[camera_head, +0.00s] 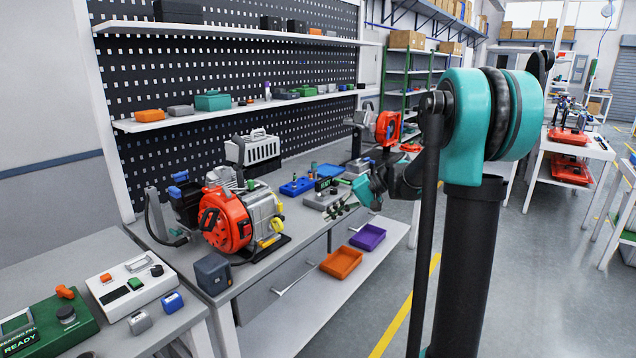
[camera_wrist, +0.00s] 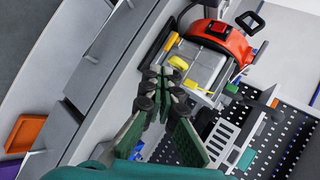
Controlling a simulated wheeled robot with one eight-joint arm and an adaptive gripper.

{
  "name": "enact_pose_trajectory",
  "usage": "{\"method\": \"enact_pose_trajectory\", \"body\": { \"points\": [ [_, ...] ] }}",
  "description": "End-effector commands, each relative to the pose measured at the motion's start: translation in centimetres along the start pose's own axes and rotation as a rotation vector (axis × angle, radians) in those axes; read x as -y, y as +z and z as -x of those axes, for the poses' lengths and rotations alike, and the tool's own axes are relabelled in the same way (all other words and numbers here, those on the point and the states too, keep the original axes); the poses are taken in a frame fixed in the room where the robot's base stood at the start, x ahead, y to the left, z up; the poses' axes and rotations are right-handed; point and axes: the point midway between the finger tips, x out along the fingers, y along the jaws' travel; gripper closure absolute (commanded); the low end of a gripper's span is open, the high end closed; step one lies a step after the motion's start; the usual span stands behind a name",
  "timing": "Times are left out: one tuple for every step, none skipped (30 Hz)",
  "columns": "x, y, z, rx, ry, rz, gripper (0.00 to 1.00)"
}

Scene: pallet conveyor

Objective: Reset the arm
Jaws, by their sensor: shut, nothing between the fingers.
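My arm, teal and black, stands at the right of the head view. Its gripper (camera_head: 338,210) hangs over the grey workbench (camera_head: 254,282), to the right of the red and silver engine-like machine (camera_head: 228,222). In the wrist view my gripper's dark green fingers (camera_wrist: 165,76) come together at the tips with nothing between them. The same machine (camera_wrist: 208,62) lies just beyond the fingertips in that view. The gripper appears apart from it, though the exact gap cannot be told.
An orange bin (camera_head: 341,262) and a purple bin (camera_head: 368,237) sit lower, in front. Control boxes (camera_head: 131,284) stand at left. The aisle floor (camera_head: 560,262) at right is clear.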

Motion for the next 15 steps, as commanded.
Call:
{"method": "enact_pose_trajectory", "body": {
  "points": [
    [-1.1, 2.1, -0.4, -0.016, 0.057, -0.001, 1.0],
    [-1.9, 3.1, -0.6, -0.029, 0.096, -0.001, 1.0],
    [-3.1, 4.6, -0.8, -0.046, 0.149, 0.0, 1.0],
    [-4.0, 5.7, -0.9, -0.059, 0.187, 0.002, 1.0],
    [-4.9, 6.8, -1.0, -0.073, 0.226, 0.004, 1.0],
    [-6.1, 8.2, -1.0, -0.09, 0.278, 0.008, 1.0],
    [-7.1, 9.3, -1.1, -0.103, 0.316, 0.012, 1.0],
    [-8.0, 10.4, -1.0, -0.117, 0.355, 0.017, 1.0],
    [-9.3, 11.8, -1.0, -0.134, 0.405, 0.024, 1.0],
    [-10.3, 12.9, -0.9, -0.148, 0.443, 0.031, 1.0],
    [-11.3, 14.0, -0.8, -0.162, 0.481, 0.038, 1.0],
    [-12.6, 15.4, -0.6, -0.179, 0.531, 0.049, 1.0],
    [-13.6, 16.4, -0.5, -0.194, 0.568, 0.058, 1.0],
    [-14.6, 17.5, -0.3, -0.207, 0.605, 0.068, 1.0],
    [-15.8, 18.8, 0.0, -0.224, 0.653, 0.082, 1.0]
  ]
}}
